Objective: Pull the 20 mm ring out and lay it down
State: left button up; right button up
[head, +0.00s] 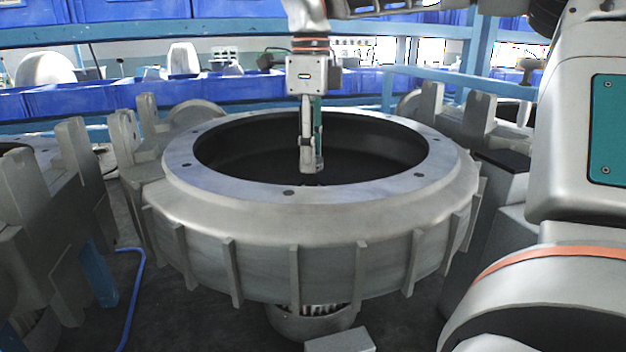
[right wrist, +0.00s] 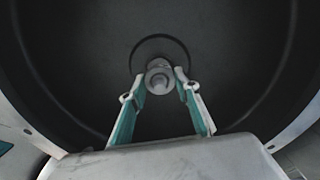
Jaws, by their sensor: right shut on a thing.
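My right gripper (head: 312,170) points down into the open mouth of the large round grey housing (head: 300,232). In the right wrist view its two fingertips (right wrist: 159,80) are shut on a small round grey part (right wrist: 159,84), which I take for the 20 mm ring. The part sits over the middle of the dark housing floor, in front of a dark circular recess (right wrist: 160,42). I cannot tell whether it is still on a shaft there. In the head view the fingers and the housing rim hide it. My left gripper is not in view.
The housing's flat top rim (head: 245,190) with bolt holes surrounds my gripper. Upright grey brackets (head: 82,160) stand at the left and others (head: 480,115) at the right. Blue bins (head: 130,95) line the back. A blue hose (head: 135,290) lies at lower left.

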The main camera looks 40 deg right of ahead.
jog(key=shift+r+p, duration=0.35)
jog(key=shift+r, duration=0.4)
jog(key=shift+r+p, duration=0.45)
jog(key=shift+r, duration=0.3)
jog(key=shift+r+p, duration=0.55)
jog(key=shift+r, duration=0.2)
jog(key=shift+r+p, duration=0.65)
jog(key=shift+r, duration=0.15)
jog(key=shift+r+p, duration=0.55)
jog(key=shift+r, duration=0.2)
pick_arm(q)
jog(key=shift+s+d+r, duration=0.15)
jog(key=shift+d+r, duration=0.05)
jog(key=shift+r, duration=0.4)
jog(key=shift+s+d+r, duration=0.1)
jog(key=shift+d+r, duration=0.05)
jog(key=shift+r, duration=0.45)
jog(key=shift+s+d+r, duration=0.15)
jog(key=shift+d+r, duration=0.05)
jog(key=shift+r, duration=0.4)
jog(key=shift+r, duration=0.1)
pick_arm(e)
jog(key=shift+s, duration=0.1)
